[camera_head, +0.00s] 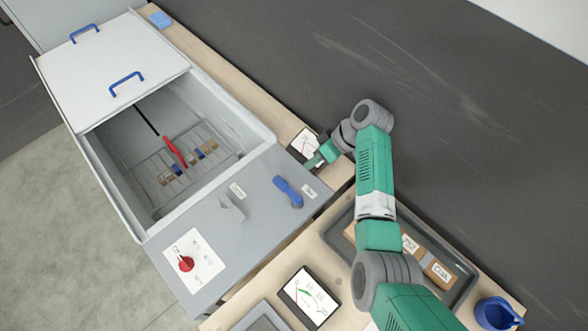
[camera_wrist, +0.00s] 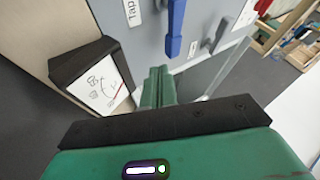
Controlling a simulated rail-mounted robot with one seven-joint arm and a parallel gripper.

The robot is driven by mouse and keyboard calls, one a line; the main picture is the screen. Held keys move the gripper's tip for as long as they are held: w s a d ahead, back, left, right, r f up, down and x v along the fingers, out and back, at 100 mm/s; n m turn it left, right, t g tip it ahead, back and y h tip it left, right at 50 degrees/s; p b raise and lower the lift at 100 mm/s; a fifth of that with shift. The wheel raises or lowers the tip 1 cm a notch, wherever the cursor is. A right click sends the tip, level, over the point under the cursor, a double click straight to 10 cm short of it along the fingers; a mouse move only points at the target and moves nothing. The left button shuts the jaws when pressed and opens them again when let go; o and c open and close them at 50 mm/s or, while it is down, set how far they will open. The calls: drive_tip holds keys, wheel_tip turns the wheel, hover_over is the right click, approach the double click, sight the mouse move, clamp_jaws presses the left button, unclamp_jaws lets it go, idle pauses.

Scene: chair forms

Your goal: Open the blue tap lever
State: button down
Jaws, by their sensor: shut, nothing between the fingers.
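The blue tap lever (camera_head: 288,192) sits on the grey top panel of the machine, near its right corner, with a small label beside it. In the wrist view the lever (camera_wrist: 175,27) hangs down from the top edge, just beyond my fingertips, beside a label starting "Tap". My gripper (camera_head: 315,160) is above and right of the lever in the head view, near the panel's edge. Its green fingers (camera_wrist: 158,86) are together and empty, apart from the lever as far as I can see.
A dial gauge (camera_head: 304,143) stands close to my gripper; it also shows in the wrist view (camera_wrist: 100,84). A grey fitting (camera_head: 232,208) and a red knob (camera_head: 186,264) are on the panel. An open basin holds a rack (camera_head: 190,158). A grey tray (camera_head: 463,266) lies right.

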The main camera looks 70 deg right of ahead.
sight(287, 190)
drive_tip(key=b+x, duration=0.1)
drive_tip(key=x, duration=0.8)
